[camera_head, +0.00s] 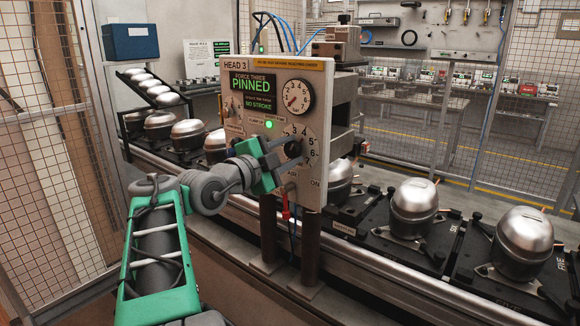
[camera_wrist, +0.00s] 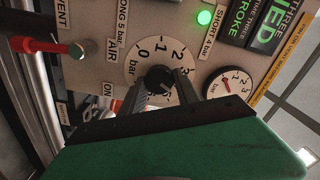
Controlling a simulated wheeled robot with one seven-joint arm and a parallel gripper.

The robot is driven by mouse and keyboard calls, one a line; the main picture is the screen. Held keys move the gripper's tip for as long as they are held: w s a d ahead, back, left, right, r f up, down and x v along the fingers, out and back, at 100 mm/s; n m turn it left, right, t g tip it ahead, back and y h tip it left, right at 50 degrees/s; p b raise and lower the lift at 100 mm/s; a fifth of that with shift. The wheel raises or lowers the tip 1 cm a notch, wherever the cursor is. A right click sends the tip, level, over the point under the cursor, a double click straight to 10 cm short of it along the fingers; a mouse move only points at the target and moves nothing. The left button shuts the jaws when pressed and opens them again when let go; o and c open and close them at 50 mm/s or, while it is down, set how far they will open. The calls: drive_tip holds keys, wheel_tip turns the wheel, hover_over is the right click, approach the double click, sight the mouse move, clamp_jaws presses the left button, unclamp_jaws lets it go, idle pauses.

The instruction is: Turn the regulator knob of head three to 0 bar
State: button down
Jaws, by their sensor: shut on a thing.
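The head three panel (camera_head: 315,190) is labelled "HEAD 3" and stands upright in front of me. Its black regulator knob (camera_head: 293,146) sits on a round white dial, below the pressure gauge (camera_head: 297,97). My gripper (camera_wrist: 160,86) is shut on the knob, one dark finger on either side. The knob's pointer is hard to make out and its lower part is hidden. The gauge in the wrist view (camera_wrist: 229,84) has a red needle.
The screen (camera_head: 250,92) reads "PINNED" and "NO STROKE"; a green lamp (camera_head: 268,124) is lit. A red-tipped air lever (camera_head: 286,212) hangs below the dial. Silver compressors (camera_head: 415,205) stand on pallets along the conveyor behind. A mesh fence (camera_head: 60,150) is at the left.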

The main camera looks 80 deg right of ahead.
drive_tip(key=n+b, duration=0.1)
drive_tip(key=n, duration=0.2)
drive_tip(key=shift+f+n+b, duration=0.15)
drive_tip(key=shift+n+b, duration=0.15)
drive_tip(key=shift+n, duration=0.1)
drive_tip(key=n, duration=0.4)
drive_tip(key=shift+n, duration=0.3)
drive_tip(key=n, duration=0.4)
drive_tip(key=shift+w, duration=0.1)
drive_tip(key=n+p, duration=0.2)
drive_tip(key=n, duration=0.2)
drive_tip(key=n+p, duration=0.3)
drive_tip(key=n, duration=0.1)
drive_tip(key=shift+n, duration=0.3)
drive_tip(key=n+p, duration=0.4)
drive_tip(key=shift+n, duration=0.3)
drive_tip(key=n+p, duration=0.5)
drive_tip(key=p, duration=0.1)
drive_tip(key=n+p, duration=0.2)
drive_tip(key=shift+f+n+p, duration=0.1)
drive_tip(key=shift+n+p, duration=0.2)
drive_tip(key=shift+p, duration=0.1)
